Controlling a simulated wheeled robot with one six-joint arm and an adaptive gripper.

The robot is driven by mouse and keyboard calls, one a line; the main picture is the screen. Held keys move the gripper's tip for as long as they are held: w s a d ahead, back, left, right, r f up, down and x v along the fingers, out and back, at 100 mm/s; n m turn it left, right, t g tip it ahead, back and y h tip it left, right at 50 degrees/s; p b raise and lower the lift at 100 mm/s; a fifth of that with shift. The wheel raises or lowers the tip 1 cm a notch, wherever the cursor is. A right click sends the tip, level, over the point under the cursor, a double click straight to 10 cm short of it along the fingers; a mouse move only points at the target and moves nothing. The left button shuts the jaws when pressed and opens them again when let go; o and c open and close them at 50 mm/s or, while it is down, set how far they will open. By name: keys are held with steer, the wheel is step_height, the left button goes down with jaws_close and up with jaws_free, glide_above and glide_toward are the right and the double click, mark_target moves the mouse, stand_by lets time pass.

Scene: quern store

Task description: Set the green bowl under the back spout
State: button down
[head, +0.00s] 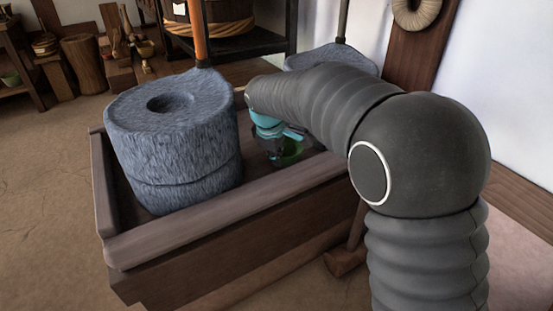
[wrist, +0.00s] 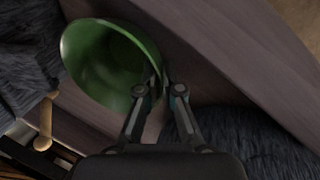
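The green bowl (head: 291,152) is at my gripper (head: 280,146), inside the wooden trough between the two stone querns. In the wrist view the bowl (wrist: 100,62) is tilted with its hollow in sight, and the fingers of my gripper (wrist: 162,84) close on its rim. I cannot tell whether the bowl touches the trough floor. The back quern (head: 332,58) is partly hidden behind my arm. The front quern (head: 175,140) stands at the left. I cannot make out the back spout in the head view.
The wooden trough (head: 215,238) has a raised wall along its front. An orange upright pole (head: 198,35) rises from the front quern. In the wrist view a pale wooden peg (wrist: 45,122) shows at the lower left. Shelves with pots stand at the far left.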

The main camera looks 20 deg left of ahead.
steer(key=shift+f, duration=0.1)
steer(key=c, duration=1.3)
jaws_free()
steer(key=p+v, duration=0.2)
steer(key=v, duration=1)
